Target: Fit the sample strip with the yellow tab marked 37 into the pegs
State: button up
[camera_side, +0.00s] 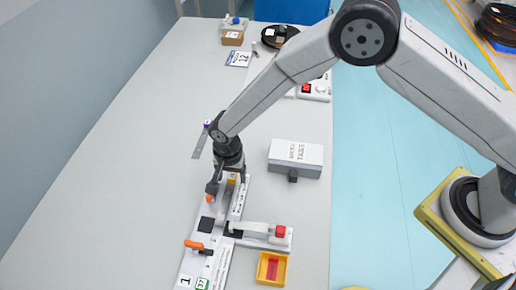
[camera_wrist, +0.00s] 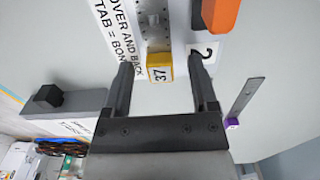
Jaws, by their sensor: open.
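The sample strip (camera_wrist: 156,32) is a pale grey bar with holes. Its yellow tab (camera_wrist: 162,73) marked 37 faces my gripper in the wrist view. In the side view the yellow tab (camera_side: 231,181) shows just below my gripper (camera_side: 229,184), at the upper end of the white station board (camera_side: 215,262). My gripper is open in the wrist view (camera_wrist: 162,62), with one finger on each side of the tab and a gap on both sides. I cannot make out the pegs or whether the strip sits on any.
Orange clamp levers (camera_side: 194,245) stand along the board's left side; one (camera_wrist: 222,14) is close to my right finger. A white arm with a red knob (camera_side: 280,231) reaches across. A yellow bin (camera_side: 271,281), a grey box (camera_side: 296,155) and a purple-tabbed strip (camera_wrist: 245,97) are nearby.

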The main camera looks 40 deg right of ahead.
jog(key=shift+r, duration=3.85)
jog(key=shift+d+r, duration=0.2)
jog(key=shift+d, duration=0.2)
jog(key=s+d+r+n+t, duration=0.15)
jog(key=d+r, duration=0.25)
jog(key=d, duration=0.4)
jog(key=s+d+r+n, duration=0.3)
jog(key=d+r, duration=0.1)
jog(key=d, duration=0.3)
jog(key=s+d+r+n+t, duration=0.1)
jog(key=s+d+n, duration=0.3)
jog(key=s+d, duration=0.6)
jog(key=shift+s+d+r, duration=0.2)
jog(key=shift+d+r, duration=0.2)
jog(key=shift+r, duration=0.2)
jog(key=shift+n, duration=0.25)
